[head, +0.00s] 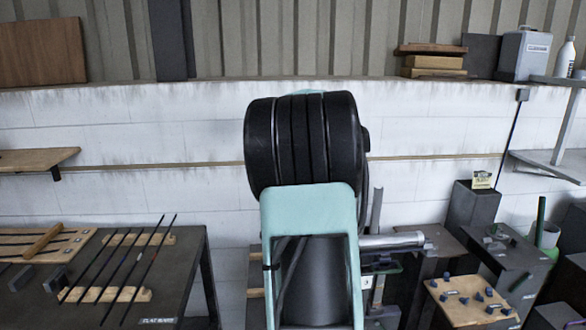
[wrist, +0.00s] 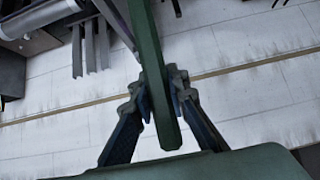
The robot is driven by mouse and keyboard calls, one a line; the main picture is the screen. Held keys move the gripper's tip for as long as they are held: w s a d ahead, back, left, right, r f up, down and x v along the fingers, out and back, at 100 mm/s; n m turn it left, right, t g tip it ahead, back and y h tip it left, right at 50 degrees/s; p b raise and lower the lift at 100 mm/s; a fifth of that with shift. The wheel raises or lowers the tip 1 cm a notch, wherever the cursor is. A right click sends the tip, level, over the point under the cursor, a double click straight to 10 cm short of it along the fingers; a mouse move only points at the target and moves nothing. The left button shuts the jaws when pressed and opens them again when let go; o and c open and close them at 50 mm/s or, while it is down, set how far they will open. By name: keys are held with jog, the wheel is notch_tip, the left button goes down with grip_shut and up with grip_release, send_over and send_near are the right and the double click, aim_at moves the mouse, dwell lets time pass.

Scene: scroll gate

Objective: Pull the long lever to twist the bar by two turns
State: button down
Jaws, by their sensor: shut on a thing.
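The long lever (wrist: 165,125) is a dark green bar running down the middle of the wrist view, its free end toward the camera. My gripper (wrist: 160,92) has one finger on each side of it and is shut on it near that end. In the head view, my arm covers the middle, so my gripper and the lever's held part are hidden there. A grey metal cylinder (head: 392,241) sticks out to the right of my arm. I cannot make out the bar being twisted in either view.
Several thin dark bars (head: 125,262) lie on wooden rests on the left bench (head: 188,280). At the right stand dark blocks and a wooden board with blue pegs (head: 470,300). A pale brick wall (head: 170,108) with shelves is behind.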

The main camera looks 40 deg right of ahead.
jog(key=shift+w+d+f, duration=0.2)
jog(key=shift+w+d, duration=0.05)
jog(key=shift+w, duration=0.15)
jog(key=c, duration=1.8)
grip_release()
jog(key=shift+c, duration=0.2)
jog(key=shift+r, duration=0.1)
jog(key=v, duration=1.1)
jog(key=shift+s+r, duration=0.15)
jog(key=shift+r, duration=0.25)
jog(key=shift+a, duration=0.1)
